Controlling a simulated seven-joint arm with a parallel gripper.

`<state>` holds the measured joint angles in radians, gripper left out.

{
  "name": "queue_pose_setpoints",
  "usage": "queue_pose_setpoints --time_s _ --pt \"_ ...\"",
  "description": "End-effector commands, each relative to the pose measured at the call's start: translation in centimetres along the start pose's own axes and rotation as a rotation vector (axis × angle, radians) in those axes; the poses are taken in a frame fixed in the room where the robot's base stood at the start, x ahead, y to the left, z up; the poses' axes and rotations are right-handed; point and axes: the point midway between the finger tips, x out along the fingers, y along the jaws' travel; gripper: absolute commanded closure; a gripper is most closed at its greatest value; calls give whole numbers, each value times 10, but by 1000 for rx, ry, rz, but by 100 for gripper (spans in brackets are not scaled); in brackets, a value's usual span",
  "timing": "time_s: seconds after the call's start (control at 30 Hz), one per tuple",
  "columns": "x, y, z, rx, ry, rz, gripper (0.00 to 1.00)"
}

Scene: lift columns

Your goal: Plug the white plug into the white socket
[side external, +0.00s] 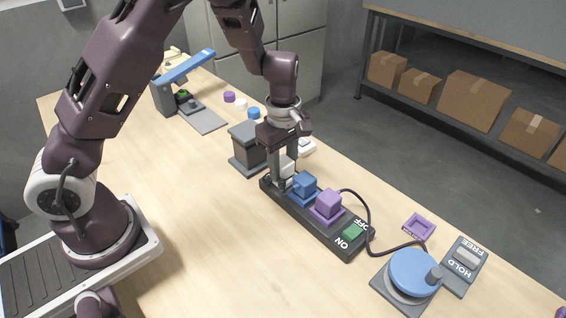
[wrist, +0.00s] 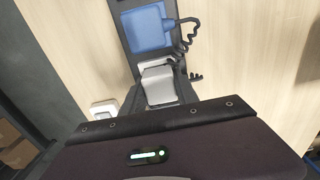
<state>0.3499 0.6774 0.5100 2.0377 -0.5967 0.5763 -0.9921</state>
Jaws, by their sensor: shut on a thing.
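The white plug (side external: 287,166) is between the fingers of my gripper (side external: 283,180), at the far left end of the black power strip (side external: 318,228). My gripper points down and is shut on the plug. In the wrist view the white plug (wrist: 159,84) sits in line with the strip, beyond the edge of my gripper's body. The white socket is mostly hidden under the plug and fingers. I cannot tell whether the plug is seated in it or just above it.
A blue plug (side external: 304,184) and a purple plug (side external: 328,202) stand on the strip, close to my fingers. A green switch (side external: 353,231) is at its near end. A grey post (side external: 248,147) stands left of my gripper. A blue-topped reel (side external: 413,270) is at right.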

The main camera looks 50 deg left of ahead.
Motion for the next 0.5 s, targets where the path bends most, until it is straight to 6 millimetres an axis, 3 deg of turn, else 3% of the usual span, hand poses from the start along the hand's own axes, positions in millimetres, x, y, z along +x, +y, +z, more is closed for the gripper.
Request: queue_pose_setpoints --time_s 0.23,0.27,0.3,0.4,0.5 --pt "1 1 0 -1 1 2 100" --pt "1 1 0 -1 1 2 62" --pt "1 1 0 -1 1 2 54" --pt "1 0 0 0 1 0 39" --pt "1 0 0 0 1 -1 39"
